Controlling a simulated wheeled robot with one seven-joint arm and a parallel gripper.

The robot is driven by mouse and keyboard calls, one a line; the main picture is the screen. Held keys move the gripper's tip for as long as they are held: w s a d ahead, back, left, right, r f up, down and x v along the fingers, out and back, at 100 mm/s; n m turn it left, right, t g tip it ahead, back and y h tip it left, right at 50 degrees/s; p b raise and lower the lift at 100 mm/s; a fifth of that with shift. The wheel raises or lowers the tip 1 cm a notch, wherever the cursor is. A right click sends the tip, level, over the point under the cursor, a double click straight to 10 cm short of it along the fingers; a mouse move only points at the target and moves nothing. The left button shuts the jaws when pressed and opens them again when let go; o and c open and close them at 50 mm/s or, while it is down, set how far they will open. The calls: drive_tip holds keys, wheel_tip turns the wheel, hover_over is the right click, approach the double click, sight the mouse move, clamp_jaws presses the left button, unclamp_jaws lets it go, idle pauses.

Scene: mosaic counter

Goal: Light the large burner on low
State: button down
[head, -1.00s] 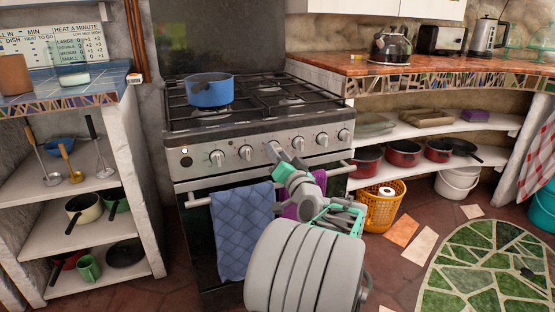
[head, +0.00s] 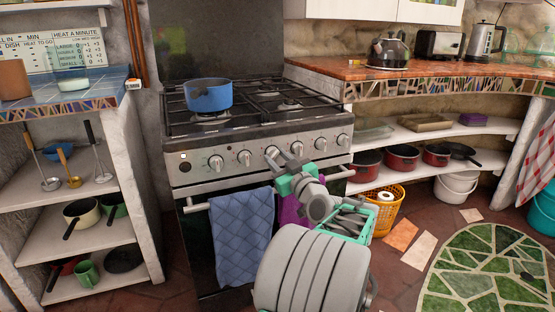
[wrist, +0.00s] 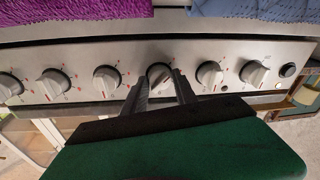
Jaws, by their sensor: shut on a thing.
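The stove (head: 185,178) has a row of silver knobs along its front panel. My gripper (head: 282,156) is at the third knob from the left in the head view and hides most of it. In the upside-down wrist view, this knob (wrist: 160,74) sits between the two dark fingertips of my gripper (wrist: 161,82), which are shut on it. The knob looks tilted there. The other knobs (head: 216,162) stand free on both sides. The black grates (head: 270,100) cover the burners. I cannot make out any flame.
A blue towel (head: 242,235) and a purple towel (head: 290,210) hang from the oven handle below my gripper. A yellow basket (head: 382,215) stands right of the stove. Shelves with red pots (head: 402,157) are at the right. An open shelf unit (head: 115,240) is at the left.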

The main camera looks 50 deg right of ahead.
drive_tip(key=shift+d+n, duration=0.1)
drive_tip(key=shift+n, duration=0.4)
drive_tip(key=c, duration=1)
unclamp_jaws()
drive_tip(key=p+v, duration=0.1)
drive_tip(key=v, duration=0.7)
drive_tip(key=shift+p, duration=0.4)
clamp_jaws()
idle(0.3)
